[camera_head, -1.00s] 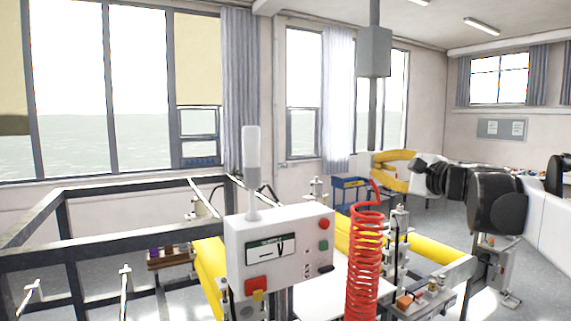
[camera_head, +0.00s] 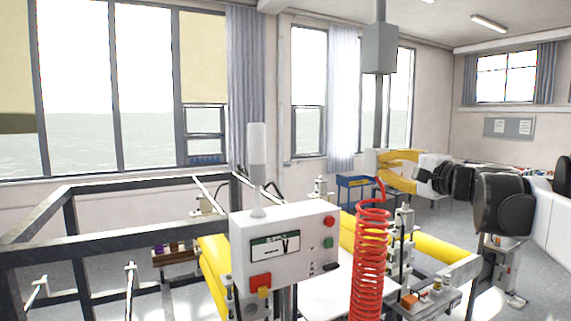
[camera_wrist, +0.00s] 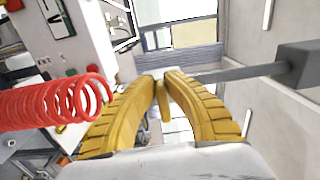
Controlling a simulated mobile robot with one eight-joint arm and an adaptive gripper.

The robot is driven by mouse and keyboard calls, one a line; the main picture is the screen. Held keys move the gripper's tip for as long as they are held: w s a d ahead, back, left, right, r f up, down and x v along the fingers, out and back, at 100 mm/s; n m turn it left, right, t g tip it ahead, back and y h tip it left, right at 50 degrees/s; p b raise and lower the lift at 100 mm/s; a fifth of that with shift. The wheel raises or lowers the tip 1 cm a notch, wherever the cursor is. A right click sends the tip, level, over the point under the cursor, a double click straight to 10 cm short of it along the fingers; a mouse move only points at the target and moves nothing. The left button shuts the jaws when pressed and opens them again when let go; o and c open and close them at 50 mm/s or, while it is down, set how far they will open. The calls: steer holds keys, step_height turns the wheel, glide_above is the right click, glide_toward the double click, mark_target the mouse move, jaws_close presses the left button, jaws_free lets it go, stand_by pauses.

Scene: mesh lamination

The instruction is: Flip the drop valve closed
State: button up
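No part can be picked out with certainty as the drop valve. A white control box (camera_head: 310,225) with a display, a green and a red button and a red block (camera_head: 261,281) stands in front of me. Small fittings with an orange cap (camera_head: 409,300) sit on the machine's right side. My gripper (camera_head: 381,168), with yellow ribbed fingers, is beyond the red coil, well apart from the box. In the wrist view my gripper (camera_wrist: 164,75) has fingertips close together, with nothing clearly held. Whether it is fully shut is unclear.
A red coiled hose (camera_head: 370,260) hangs right of the box; it is also close on the left in the wrist view (camera_wrist: 45,103). Dark frame bars (camera_head: 120,238) fill the left. Yellow rollers (camera_head: 440,250) cross behind. A blue cart (camera_head: 352,190) stands by the windows.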

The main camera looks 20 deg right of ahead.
steer(key=o, duration=0.4)
steer(key=shift+w, duration=0.1)
steer(key=s, duration=0.8)
steer(key=s+d, duration=0.1)
steer(key=s, duration=0.3)
steer(key=w+a+f+n+g+y+b, duration=0.1)
steer(key=a+f+n+g+b, duration=0.1)
steer(key=a+f+b, duration=0.6)
steer(key=w+a+f+n+g+y+b, duration=0.15)
steer(key=a+f, duration=0.35)
steer(key=f, duration=0.7)
steer(key=a+f+n+g+b, duration=0.35)
steer(key=a+f, duration=0.35)
steer(key=f, duration=0.3)
steer(key=s+a+f+n+g+h+b, duration=0.1)
steer(key=s+a+f+n+b, duration=0.2)
steer(key=f, duration=1)
steer(key=s+a+f+n+g+h+b, duration=0.1)
steer(key=s+a+f+n+b, duration=0.2)
steer(key=f+b, duration=0.7)
steer(key=s+a+f+n+g+h+b, duration=0.1)
steer(key=s+a+f+n+b, duration=0.3)
steer(key=f, duration=1.2)
steer(key=shift+s+a+f+g+h+b, duration=0.1)
steer(key=shift+a+g+h+b, duration=0.1)
steer(key=shift+a+b, duration=0.6)
steer(key=shift+s+a+f+g+h+b, duration=0.1)
steer(key=shift+a+g+h+b, duration=0.1)
steer(key=shift+a+b, duration=0.5)
